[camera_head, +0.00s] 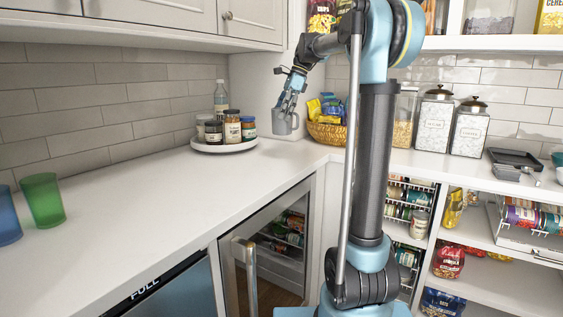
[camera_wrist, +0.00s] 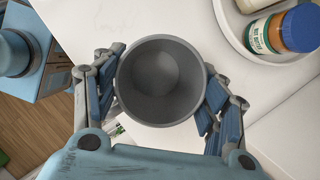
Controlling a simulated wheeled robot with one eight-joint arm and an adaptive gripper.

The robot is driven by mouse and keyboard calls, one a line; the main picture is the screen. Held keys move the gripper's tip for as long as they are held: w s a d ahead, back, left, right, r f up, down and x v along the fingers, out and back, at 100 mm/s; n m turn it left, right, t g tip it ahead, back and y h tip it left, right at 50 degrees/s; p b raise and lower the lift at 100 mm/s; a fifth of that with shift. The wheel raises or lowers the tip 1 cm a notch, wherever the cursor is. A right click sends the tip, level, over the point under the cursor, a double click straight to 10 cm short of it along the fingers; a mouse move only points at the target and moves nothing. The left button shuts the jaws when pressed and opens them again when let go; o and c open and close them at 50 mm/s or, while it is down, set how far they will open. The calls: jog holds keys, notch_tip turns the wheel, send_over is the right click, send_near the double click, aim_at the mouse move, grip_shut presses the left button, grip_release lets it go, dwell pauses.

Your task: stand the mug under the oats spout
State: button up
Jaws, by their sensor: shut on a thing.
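A grey mug (camera_head: 283,123) is held upright or nearly so in my gripper (camera_head: 290,104), over the back corner of the counter. The wrist view shows the mug (camera_wrist: 161,105) from above, open and empty, with the blue fingers of my gripper (camera_wrist: 162,88) shut against its two sides. It appears to be off the counter, but the height is hard to tell. A clear canister of pale, grain-like contents (camera_head: 403,121) stands right of my arm, partly hidden by it. I cannot make out an oats spout in either view.
A round white tray (camera_head: 224,148) with several jars and a bottle stands left of the mug. A basket of snack packets (camera_head: 327,133) is to its right. Two lidded canisters (camera_head: 434,122) stand further right. Two cups (camera_head: 43,200) stand at far left; the left counter's middle is clear.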

jog(key=shift+a, duration=0.55)
jog(key=shift+f, duration=0.45)
notch_tip(320, 180, down, 9)
jog(key=shift+s+a+f, duration=0.1)
jog(key=o, duration=1.3)
